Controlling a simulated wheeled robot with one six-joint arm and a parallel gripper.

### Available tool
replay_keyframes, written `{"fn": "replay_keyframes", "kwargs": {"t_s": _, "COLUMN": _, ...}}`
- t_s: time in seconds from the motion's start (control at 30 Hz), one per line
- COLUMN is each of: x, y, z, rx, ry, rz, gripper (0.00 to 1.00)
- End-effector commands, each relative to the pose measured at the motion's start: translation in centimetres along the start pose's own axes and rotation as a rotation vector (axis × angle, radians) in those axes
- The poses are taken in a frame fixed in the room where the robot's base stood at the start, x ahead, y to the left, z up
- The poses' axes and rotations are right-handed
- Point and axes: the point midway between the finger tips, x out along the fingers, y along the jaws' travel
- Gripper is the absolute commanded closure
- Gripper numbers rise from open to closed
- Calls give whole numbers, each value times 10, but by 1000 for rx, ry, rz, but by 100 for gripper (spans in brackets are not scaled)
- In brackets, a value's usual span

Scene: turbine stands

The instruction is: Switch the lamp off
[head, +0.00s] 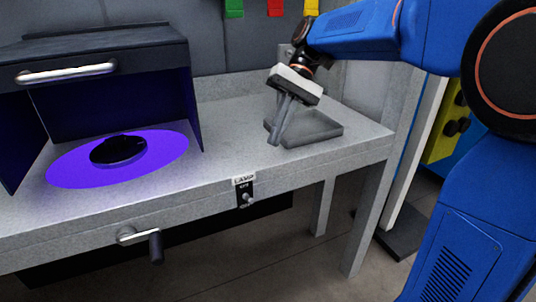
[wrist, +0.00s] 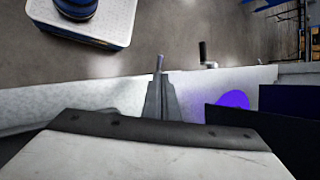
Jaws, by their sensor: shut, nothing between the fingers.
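The lamp switch (head: 248,198) is a small light knob or toggle on a dark plate marked LAMP, on the front edge of the grey bench. Its exact position is too small to tell. The lamp's violet light is on: a bright purple disc (head: 70,171) lies on the bench under the dark hood (head: 110,50), and the purple also shows in the wrist view (wrist: 234,99). My gripper (head: 273,143) is shut and empty, pointing down above the bench, behind and to the right of the switch. In the wrist view the gripper (wrist: 160,62) points toward the bench's front edge.
A dark round part (head: 118,150) lies on the lit disc. A shallow grey tray (head: 325,130) sits just behind and beside my fingers. A crank handle (head: 156,246) sticks out of the bench front, left of the switch.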

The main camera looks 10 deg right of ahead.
Motion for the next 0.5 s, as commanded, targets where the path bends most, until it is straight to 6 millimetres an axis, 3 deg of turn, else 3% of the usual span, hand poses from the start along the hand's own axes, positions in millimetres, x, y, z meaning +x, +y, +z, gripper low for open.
{"fn": "replay_keyframes", "kwargs": {"t_s": 0.5, "x": 88, "y": 0, "z": 1, "rx": 0, "ry": -3, "rz": 1, "gripper": 100}}
